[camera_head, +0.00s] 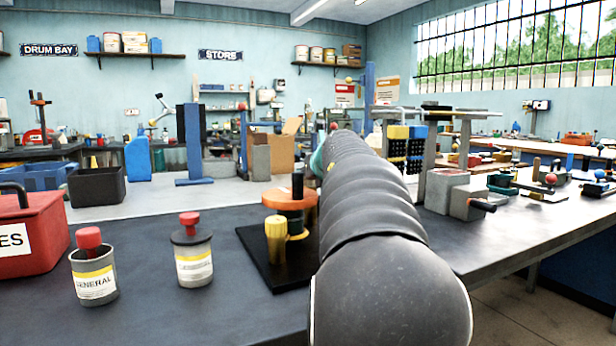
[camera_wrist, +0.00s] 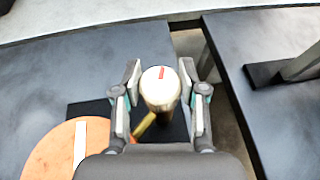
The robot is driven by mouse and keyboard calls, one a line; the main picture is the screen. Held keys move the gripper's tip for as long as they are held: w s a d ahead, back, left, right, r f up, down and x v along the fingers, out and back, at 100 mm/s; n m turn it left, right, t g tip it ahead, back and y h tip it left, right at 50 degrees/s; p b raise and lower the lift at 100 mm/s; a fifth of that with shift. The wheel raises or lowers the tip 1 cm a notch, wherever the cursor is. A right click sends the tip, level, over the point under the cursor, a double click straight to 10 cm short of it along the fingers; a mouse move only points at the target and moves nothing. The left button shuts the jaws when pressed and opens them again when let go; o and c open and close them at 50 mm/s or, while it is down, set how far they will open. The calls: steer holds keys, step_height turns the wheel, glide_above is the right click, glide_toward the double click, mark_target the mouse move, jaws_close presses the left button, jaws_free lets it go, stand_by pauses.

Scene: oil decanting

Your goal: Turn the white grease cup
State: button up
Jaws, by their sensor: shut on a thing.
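The white grease cup (camera_wrist: 157,92) shows in the wrist view as a round white cap with a red mark, on a brass-toned body. My gripper (camera_wrist: 161,74) has one finger on each side of the cap and is shut on it. A black base plate (camera_wrist: 92,110) lies below, on the dark bench. In the head view the cup and my gripper are hidden behind my arm.
An orange disc (camera_wrist: 48,150) with a white stripe lies left of the cup; the head view shows it (camera_head: 287,201) behind a yellow knob (camera_head: 276,241). Two red-topped grey cans (camera_head: 94,277) (camera_head: 193,262) and a red box (camera_head: 30,235) stand further left. The bench has a gap right of the cup.

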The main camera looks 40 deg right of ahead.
steer(key=shift+f+m+h, duration=0.1)
steer(key=shift+m+h, duration=0.3)
steer(key=o, duration=1.2)
steer(key=shift+c, duration=0.2)
steer(key=shift+s+a+r, duration=0.1)
steer(key=shift+s+r, duration=0.05)
steer(key=shift+r, duration=0.05)
steer(key=v, duration=1.1)
steer(key=shift+s+a+r, duration=0.15)
steer(key=shift+s, duration=0.05)
